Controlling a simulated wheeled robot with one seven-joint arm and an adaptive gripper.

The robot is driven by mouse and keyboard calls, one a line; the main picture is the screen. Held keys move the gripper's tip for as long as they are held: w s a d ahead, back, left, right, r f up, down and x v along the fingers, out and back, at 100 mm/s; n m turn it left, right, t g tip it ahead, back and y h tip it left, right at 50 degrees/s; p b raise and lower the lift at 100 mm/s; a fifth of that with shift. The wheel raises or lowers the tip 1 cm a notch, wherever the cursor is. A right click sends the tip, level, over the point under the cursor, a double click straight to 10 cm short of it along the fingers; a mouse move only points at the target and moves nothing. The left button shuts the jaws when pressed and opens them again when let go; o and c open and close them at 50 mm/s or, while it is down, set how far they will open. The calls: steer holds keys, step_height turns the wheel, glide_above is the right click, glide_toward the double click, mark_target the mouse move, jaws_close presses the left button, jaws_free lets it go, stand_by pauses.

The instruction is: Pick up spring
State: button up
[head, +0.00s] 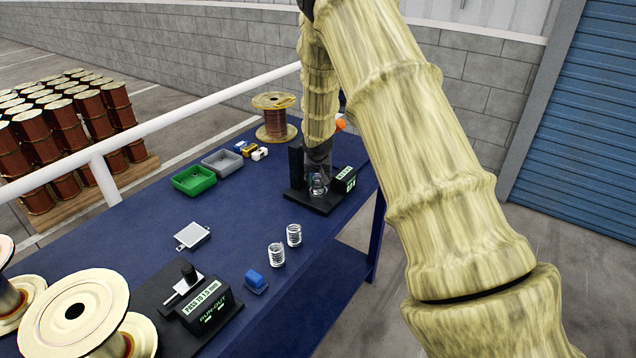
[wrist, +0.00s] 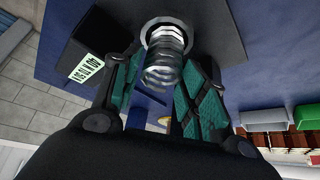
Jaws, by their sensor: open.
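A silver coil spring (wrist: 163,72) lies between the two teal-padded fingers of my gripper (wrist: 168,82) in the wrist view. The fingers are apart, and I see a gap on at least the left side of the coils. The spring stands in a ring on a black fixture (head: 318,203), which has a labelled block on its right. In the head view my gripper (head: 318,164) reaches down over this fixture, and its fingers are small and partly hidden there. Two more springs stand upright on the blue table, one in front (head: 277,255) and one behind it (head: 294,235).
A green bin (head: 194,180), a grey bin (head: 222,163) and a copper-coloured spool (head: 275,117) stand left of the fixture. A blue block (head: 255,281) and a second black fixture (head: 207,308) are nearer.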

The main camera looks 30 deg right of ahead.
steer(key=shift+w+f, duration=0.1)
steer(key=shift+f, duration=0.15)
steer(key=c, duration=0.8)
steer(key=shift+o, duration=0.2)
steer(key=shift+r, duration=0.1)
